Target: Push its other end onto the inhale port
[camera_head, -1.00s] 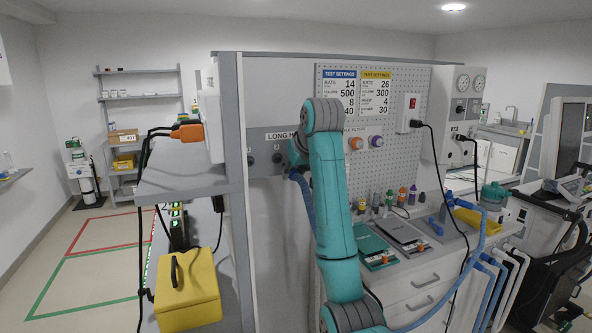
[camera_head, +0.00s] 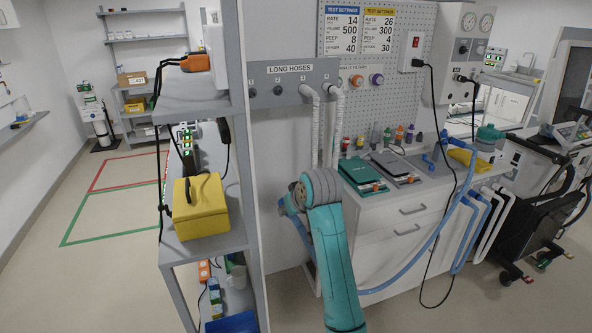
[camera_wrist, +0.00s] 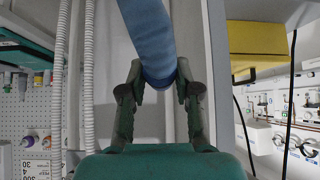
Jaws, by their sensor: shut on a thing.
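My gripper (camera_wrist: 160,78) is shut on a blue hose (camera_wrist: 150,30), with its fingers on both sides of the hose's end. In the head view my gripper (camera_head: 290,204) is low, left of the drawer cabinet, mostly hidden by my wrist. The blue hose (camera_head: 410,268) hangs from it in a long loop, then rises on the right towards the bench top by a teal-lidded pot (camera_head: 488,137). I cannot tell exactly where its far end sits. I cannot make out a marked inhale port; a machine with a screen (camera_head: 572,130) is at the right edge.
A grey shelf unit (camera_head: 205,256) with a yellow case (camera_head: 201,207) stands close on the left. White hoses (camera_head: 312,120) hang from the LONG HOSES rack (camera_head: 290,83). A drawer cabinet (camera_head: 405,215) and a black cable (camera_head: 450,225) are on the right. Blue and white hoses hang at the bench end.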

